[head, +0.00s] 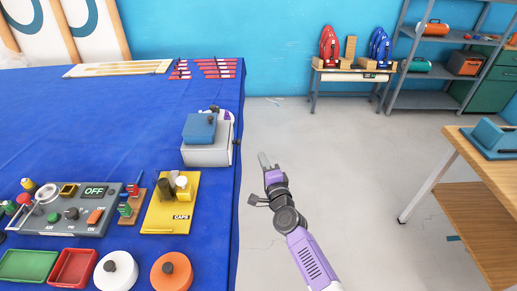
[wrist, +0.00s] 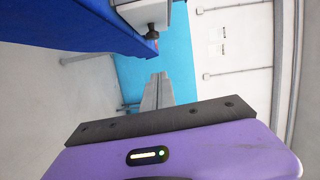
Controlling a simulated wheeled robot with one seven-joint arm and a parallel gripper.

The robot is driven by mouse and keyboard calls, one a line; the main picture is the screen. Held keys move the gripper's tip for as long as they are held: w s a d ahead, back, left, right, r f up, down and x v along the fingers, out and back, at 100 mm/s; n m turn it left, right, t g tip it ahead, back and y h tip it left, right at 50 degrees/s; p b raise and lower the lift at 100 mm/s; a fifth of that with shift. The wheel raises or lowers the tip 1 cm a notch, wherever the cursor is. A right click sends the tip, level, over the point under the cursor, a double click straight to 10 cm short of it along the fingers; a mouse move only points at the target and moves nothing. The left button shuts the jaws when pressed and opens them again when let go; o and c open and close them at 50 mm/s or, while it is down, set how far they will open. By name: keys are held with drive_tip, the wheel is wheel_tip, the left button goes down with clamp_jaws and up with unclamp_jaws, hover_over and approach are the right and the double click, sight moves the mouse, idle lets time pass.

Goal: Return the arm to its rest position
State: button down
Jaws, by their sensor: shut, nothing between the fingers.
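My gripper (head: 264,161) is shut and empty. In the head view it hangs over the pale floor, just right of the blue-covered table. My purple and grey arm reaches up to it from the bottom edge of the picture. In the wrist view the two grey fingers (wrist: 157,92) lie together, pointing away from the camera toward the blue wall, with nothing between them.
The blue-covered table (head: 100,120) is left, with a grey box device (head: 207,155) near its right edge, close to my gripper. A control panel (head: 70,215) sits front left. A wooden bench (head: 480,170) stands right; shelves (head: 425,98) stand behind. Floor between is clear.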

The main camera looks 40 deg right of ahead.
drive_tip(key=shift+v, duration=0.95)
drive_tip(key=shift+d, duration=0.1)
drive_tip(key=s+a+r+n+y+b, duration=0.1)
drive_tip(key=s+a+n, duration=0.4)
drive_tip(key=s, duration=1)
drive_tip(key=s+a+r+n+g+y+b, duration=0.1)
drive_tip(key=s+a+r+n+y, duration=0.2)
drive_tip(key=s, duration=1.2)
drive_tip(key=s+a+r+n+g+y+b, duration=0.1)
drive_tip(key=s+a+r+n, duration=0.2)
drive_tip(key=s+a+n, duration=0.6)
drive_tip(key=s+n, duration=0.4)
drive_tip(key=s, duration=0.2)
drive_tip(key=shift+y, duration=0.4)
